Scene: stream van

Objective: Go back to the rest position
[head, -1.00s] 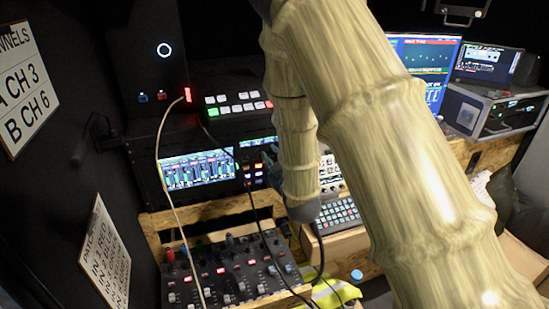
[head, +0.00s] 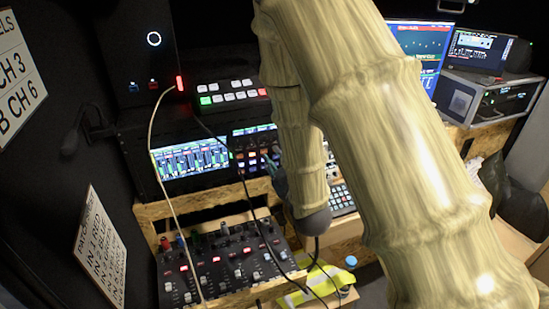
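My arm, with pale bamboo-like links, crosses the head view from top centre to lower right. Its farther link hangs down and ends in a dark grey joint above the mixer's right side. A small grey-teal part that looks like my gripper (head: 277,178) shows at the left of that link, in front of the rack screens. The link hides most of it, so I cannot tell whether its fingers are open or shut, or whether it holds anything.
A mixer (head: 225,262) sits low at the left, with a pale cable (head: 152,145) and a black cable crossing it. A button panel (head: 232,95) stands above a rack unit with screens (head: 190,160). Monitors (head: 420,50) and a grey case (head: 490,98) stand at right. A sign (head: 98,250) hangs left.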

